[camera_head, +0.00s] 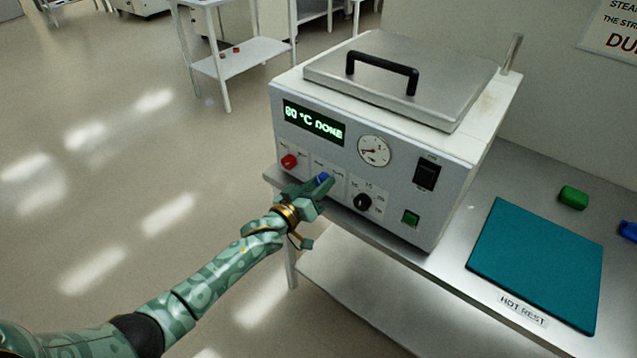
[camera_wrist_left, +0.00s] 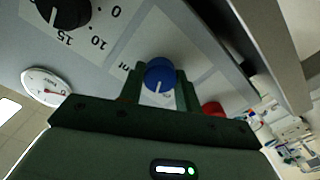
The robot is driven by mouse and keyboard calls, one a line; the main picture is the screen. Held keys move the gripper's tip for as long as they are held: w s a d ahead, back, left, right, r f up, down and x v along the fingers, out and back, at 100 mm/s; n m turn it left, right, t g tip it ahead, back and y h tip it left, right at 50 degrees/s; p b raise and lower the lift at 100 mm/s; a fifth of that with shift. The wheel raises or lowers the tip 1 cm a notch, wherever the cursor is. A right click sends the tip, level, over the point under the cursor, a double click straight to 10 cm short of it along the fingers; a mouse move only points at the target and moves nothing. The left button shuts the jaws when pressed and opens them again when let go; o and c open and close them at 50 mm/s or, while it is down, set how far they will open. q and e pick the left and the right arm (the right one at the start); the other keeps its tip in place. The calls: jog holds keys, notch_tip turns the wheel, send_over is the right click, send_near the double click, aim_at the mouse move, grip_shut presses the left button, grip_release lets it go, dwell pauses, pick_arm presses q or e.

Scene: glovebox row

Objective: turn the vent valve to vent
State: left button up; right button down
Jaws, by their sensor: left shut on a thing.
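The vent valve is a blue knob (camera_head: 323,179) on the lower front of a white box-shaped machine (camera_head: 440,190). In the left wrist view the blue knob (camera_wrist_left: 160,74) sits between the two fingers and shows a white pointer line. My left gripper (camera_head: 318,186) is shut on this knob, with its fingers against both sides. The label beside the knob is mostly hidden by the fingers. My right gripper is not in view.
A red knob (camera_head: 289,161) is left of the blue one, and a black dial (camera_head: 363,202) is right of it. The display (camera_head: 314,122) reads "80 °C DONE". A gauge (camera_head: 374,150) sits above. A teal mat (camera_head: 540,262) labelled "HOT REST" lies on the bench at right.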

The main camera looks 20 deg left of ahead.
pick_arm(q)
jog(key=shift+f+m+p, duration=0.15)
jog(key=shift+m+p, duration=0.25)
jog(key=shift+m, duration=7)
jog(key=o, duration=1)
jog(key=shift+c, duration=0.2)
jog(key=p+v, duration=0.3)
jog(key=v, duration=1.3)
jog(key=shift+s+p, duration=0.2)
jog(key=shift+p, duration=0.2)
